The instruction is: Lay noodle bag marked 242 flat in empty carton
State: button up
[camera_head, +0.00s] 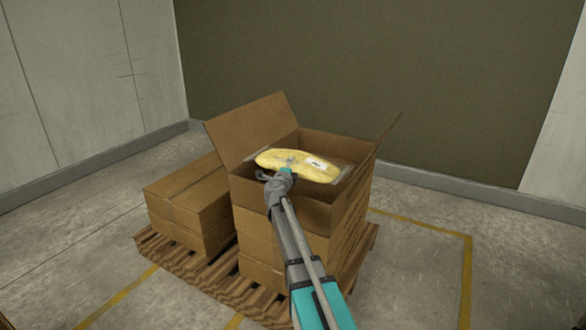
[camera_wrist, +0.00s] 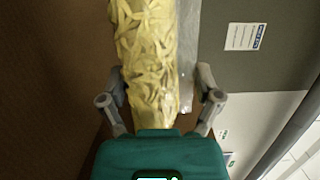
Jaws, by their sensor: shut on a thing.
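The noodle bag (camera_head: 298,164) is a long yellow bag with a white label; the label's number is too small to read. It is held level over the mouth of the open carton (camera_head: 343,146), roughly at rim height. My gripper (camera_head: 286,172) is shut on the bag's near side. In the wrist view the yellow noodles of the bag (camera_wrist: 148,60) show between the two fingers (camera_wrist: 160,98). The carton's flaps stand open at the left and right. Its floor is hidden by the bag and the near wall, so I cannot tell what is inside.
The open carton stands on top of another carton (camera_head: 262,262) on a wooden pallet (camera_head: 222,283). A closed, taped carton (camera_head: 188,200) sits to the left. The raised flap (camera_head: 250,128) rises beside the bag. Yellow floor lines (camera_head: 468,265) surround the pallet, and the floor at the right is clear.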

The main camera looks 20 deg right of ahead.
jog(key=shift+f, duration=0.1)
dwell(0.3)
jog(key=o, duration=1.1)
jog(key=shift+s, duration=0.15)
jog(key=v, duration=0.8)
dwell(0.4)
